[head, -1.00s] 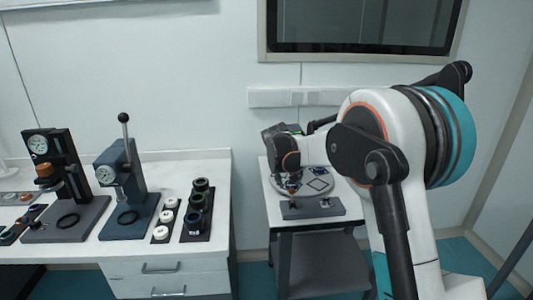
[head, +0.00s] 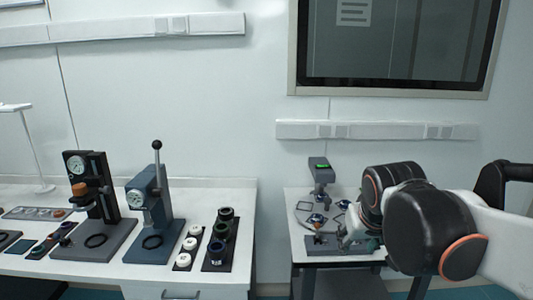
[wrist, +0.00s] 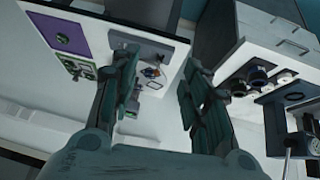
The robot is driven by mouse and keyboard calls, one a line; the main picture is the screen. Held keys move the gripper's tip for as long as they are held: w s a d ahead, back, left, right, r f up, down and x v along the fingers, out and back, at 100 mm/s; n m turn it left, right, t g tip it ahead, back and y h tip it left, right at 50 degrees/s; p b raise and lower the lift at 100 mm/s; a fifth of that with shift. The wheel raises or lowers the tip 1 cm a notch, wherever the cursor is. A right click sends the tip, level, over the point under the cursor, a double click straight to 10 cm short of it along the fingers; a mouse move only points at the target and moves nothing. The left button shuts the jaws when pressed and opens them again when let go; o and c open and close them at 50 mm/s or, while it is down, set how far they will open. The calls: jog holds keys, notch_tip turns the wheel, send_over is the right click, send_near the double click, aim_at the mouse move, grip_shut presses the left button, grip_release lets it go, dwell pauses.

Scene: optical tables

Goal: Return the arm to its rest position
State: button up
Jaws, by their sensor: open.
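My arm reaches in from the right edge of the head view and extends toward the small table (head: 300,262). My gripper (head: 357,238) shows small and partly hidden by the arm, in front of the table's right part. In the wrist view its two dark fingers (wrist: 163,80) stand wide apart with nothing between them. The gripper is open and empty. I cannot tell its exact height over the table.
A device with a green display (head: 321,170) stands on the small table. On the left bench are a black gauge stand (head: 98,190), a blue lever press (head: 158,205), white rings (head: 188,244) and black rings (head: 222,232). A gap separates the two tables.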

jog(key=s+f, duration=0.2)
jog(key=s, duration=0.5)
jog(key=s+f+y, duration=0.1)
jog(key=s+f, duration=0.2)
jog(key=s, duration=0.5)
jog(key=shift+s+a+f+t, duration=0.15)
jog(key=shift+f+t, duration=0.15)
jog(key=shift+f, duration=0.05)
jog(key=shift+o, duration=0.6)
